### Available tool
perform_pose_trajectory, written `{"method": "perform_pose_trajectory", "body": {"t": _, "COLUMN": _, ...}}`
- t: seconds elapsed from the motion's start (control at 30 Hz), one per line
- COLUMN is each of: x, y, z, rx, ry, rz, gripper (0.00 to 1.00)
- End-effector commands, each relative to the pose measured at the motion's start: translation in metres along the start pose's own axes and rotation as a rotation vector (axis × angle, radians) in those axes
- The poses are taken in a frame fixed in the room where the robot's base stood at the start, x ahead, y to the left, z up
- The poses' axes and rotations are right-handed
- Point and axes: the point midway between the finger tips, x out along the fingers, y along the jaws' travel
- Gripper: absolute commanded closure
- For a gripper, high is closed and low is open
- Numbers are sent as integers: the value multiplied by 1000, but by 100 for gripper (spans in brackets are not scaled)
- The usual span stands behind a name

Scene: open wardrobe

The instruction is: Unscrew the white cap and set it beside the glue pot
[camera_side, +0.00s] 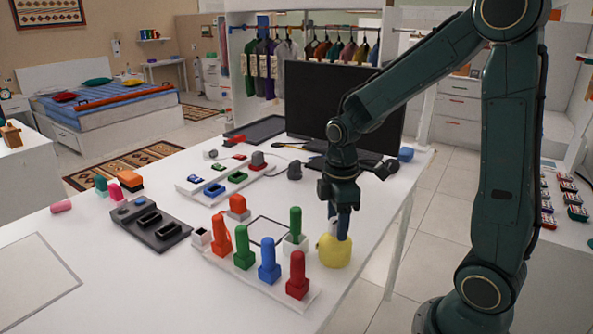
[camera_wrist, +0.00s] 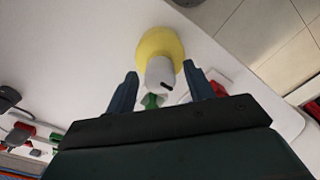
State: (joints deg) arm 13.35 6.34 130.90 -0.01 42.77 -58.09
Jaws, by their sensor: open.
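The yellow glue pot (camera_side: 334,251) stands upright on the white table, near its right edge. Its white cap (camera_side: 333,226) is on top, largely hidden by my fingers in the side view. The wrist view shows the yellow pot (camera_wrist: 160,42) with the white cap (camera_wrist: 160,72) on it, a dark mark on the cap's side. My gripper (camera_side: 341,222) points down over the pot. In the wrist view my gripper (camera_wrist: 163,88) is open, one finger on each side of the cap, with gaps between.
Left of the pot, a white board holds red (camera_side: 297,276), blue (camera_side: 268,262) and green (camera_side: 244,247) upright pieces. Another green piece (camera_side: 295,226) stands in a white holder close by. A monitor (camera_side: 345,100) stands behind.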

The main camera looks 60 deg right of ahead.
Motion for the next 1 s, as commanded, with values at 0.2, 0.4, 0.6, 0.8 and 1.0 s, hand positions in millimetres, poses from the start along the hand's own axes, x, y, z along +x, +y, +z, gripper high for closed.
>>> {"method": "perform_pose_trajectory", "body": {"t": 0.2, "x": 0, "y": 0, "z": 0, "rx": 172, "ry": 0, "rz": 0, "gripper": 47}}
{"method": "perform_pose_trajectory", "body": {"t": 0.4, "x": 0, "y": 0, "z": 0, "rx": 330, "ry": 0, "rz": 0, "gripper": 47}}
{"method": "perform_pose_trajectory", "body": {"t": 0.6, "x": 0, "y": 0, "z": 0, "rx": 489, "ry": 0, "rz": 0, "gripper": 47}}
{"method": "perform_pose_trajectory", "body": {"t": 0.8, "x": 0, "y": 0, "z": 0, "rx": 647, "ry": 0, "rz": 0, "gripper": 47}}
{"method": "perform_pose_trajectory", "body": {"t": 1.0, "x": 0, "y": 0, "z": 0, "rx": 765, "ry": 0, "rz": 0, "gripper": 47}}
